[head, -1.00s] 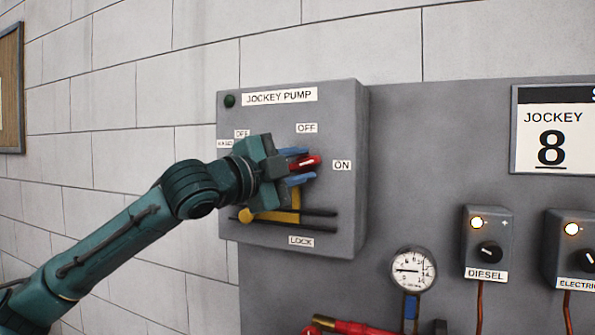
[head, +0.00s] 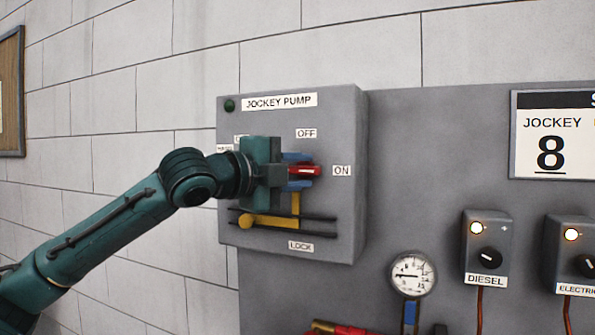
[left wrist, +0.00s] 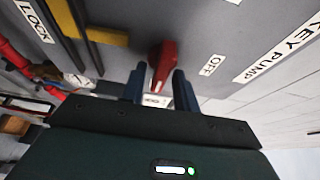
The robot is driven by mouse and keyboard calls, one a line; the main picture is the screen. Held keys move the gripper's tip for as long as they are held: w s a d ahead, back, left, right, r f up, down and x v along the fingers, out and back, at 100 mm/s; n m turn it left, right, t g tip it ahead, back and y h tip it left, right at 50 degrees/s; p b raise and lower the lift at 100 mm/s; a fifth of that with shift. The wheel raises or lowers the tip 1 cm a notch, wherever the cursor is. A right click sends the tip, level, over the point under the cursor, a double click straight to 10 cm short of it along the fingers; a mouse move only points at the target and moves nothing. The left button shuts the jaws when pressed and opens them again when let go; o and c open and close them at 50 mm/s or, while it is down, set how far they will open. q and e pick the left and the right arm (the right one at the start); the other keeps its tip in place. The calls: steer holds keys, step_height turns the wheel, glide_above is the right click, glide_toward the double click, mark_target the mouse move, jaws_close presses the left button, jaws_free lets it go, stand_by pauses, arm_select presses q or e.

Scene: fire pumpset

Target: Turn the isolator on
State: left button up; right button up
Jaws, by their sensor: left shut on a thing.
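The isolator is a red handle (head: 306,171) on the front of the grey jockey pump box (head: 347,235). It lies about level, its tip pointing right at the ON label (head: 342,171). My left gripper (head: 301,171) is shut on the handle, one blue finger above it and one below. In the left wrist view the red handle (left wrist: 163,60) sits between the two fingers (left wrist: 159,88). The handle's pivot is partly hidden by the gripper in the head view. My right gripper is not in view.
Below the handle are a yellow lock lever (head: 262,221) and dark slide rails beside the LOCK label (head: 301,246). A pressure gauge (head: 412,274), a red pipe (head: 338,327), and the diesel (head: 487,240) and electric switch boxes stand lower right.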

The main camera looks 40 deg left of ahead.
mark_target(299, 174)
arm_select(q)
steer(key=shift+a+r, duration=0.1)
steer(key=shift+r, duration=0.05)
steer(key=o, duration=0.6)
steer(key=shift+w, duration=0.1)
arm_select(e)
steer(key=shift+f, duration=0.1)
